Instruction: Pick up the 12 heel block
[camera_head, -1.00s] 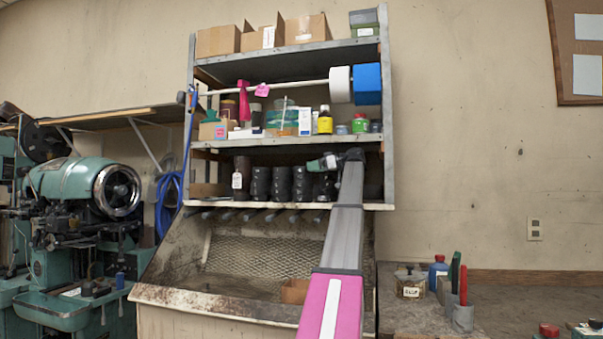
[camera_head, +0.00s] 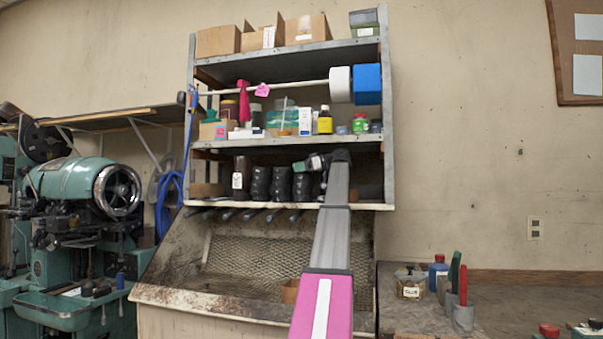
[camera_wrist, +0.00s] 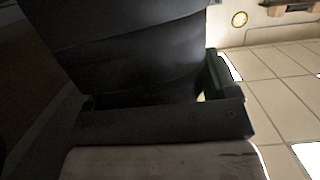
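Several dark heel blocks stand in a row on the lowest shelf in the head view, among them a middle one (camera_head: 281,184) and one at the left with a white tag (camera_head: 241,175). I cannot read which is number 12. My gripper (camera_head: 308,164) is at the right part of this row, near the block tops, partly hidden by my arm. In the wrist view a large dark block (camera_wrist: 130,50) fills the upper left, very close, with a dark green finger part (camera_wrist: 221,75) at its right side. The other finger and any grip are not clear.
The shelf above (camera_head: 220,143) holds bottles and boxes close over my gripper. Metal uprights (camera_head: 387,120) bound the rack. A sloped mesh bin (camera_head: 250,255) lies below. A workbench with jars and tools (camera_head: 412,283) stands at right; a green machine (camera_head: 75,180) stands at left.

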